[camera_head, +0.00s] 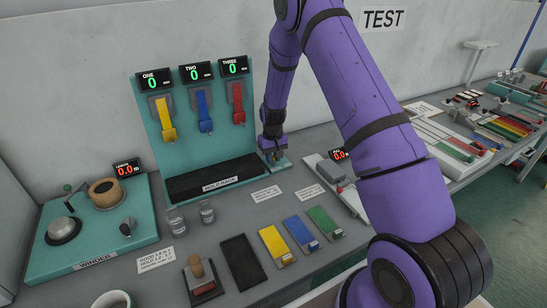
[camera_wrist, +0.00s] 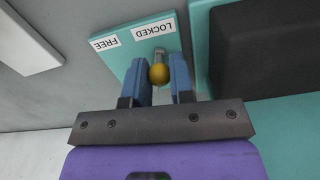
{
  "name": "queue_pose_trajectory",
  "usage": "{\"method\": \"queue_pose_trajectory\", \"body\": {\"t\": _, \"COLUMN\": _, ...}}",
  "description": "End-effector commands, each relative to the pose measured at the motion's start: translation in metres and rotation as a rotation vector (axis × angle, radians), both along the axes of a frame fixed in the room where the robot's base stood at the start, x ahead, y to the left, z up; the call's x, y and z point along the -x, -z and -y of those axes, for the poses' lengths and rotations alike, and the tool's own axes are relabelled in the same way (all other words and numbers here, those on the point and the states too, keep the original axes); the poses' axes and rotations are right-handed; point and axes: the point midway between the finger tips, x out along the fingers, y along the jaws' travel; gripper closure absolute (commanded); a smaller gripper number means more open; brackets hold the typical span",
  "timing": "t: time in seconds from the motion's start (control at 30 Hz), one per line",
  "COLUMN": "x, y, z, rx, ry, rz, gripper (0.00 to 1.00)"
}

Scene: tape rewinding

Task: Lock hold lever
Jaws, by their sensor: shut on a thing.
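The hold lever has a yellow ball knob (camera_wrist: 158,75) on a short grey stem. It stands on a small teal plate (camera_wrist: 128,64) with the labels LOCKED and FREE, upside down in the wrist view. The stem is beside the LOCKED label. My gripper (camera_wrist: 159,62) has its two blue fingers on either side of the lever, shut on it. In the head view my gripper (camera_head: 273,154) is low at the plate (camera_head: 281,164), right of the hold rack, and hides the lever.
The teal hold rack (camera_head: 148,116) with yellow, blue and red hanging pieces stands just left. A grey device with a red display (camera_head: 339,154) is to the right. The winder (camera_head: 90,242), two glasses and coloured cards lie nearer on the table.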

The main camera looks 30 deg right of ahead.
Motion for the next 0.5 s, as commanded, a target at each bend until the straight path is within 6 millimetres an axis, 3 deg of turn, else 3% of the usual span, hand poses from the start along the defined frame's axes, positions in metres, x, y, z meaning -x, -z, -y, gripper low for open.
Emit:
{"method": "queue_pose_trajectory", "body": {"t": 0.03, "x": -0.0003, "y": -0.0002, "z": -0.0005, "rx": -0.001, "ry": 0.000, "rz": 0.001, "gripper": 0.76}}
{"method": "queue_pose_trajectory", "body": {"t": 0.13, "x": -0.0004, "y": -0.0002, "z": -0.0006, "rx": -0.001, "ry": -0.001, "rz": 0.001, "gripper": 0.53}}
{"method": "queue_pose_trajectory", "body": {"t": 0.5, "x": -0.0005, "y": -0.0047, "z": -0.0004, "rx": 0.000, "ry": -0.002, "rz": 0.002, "gripper": 0.52}}
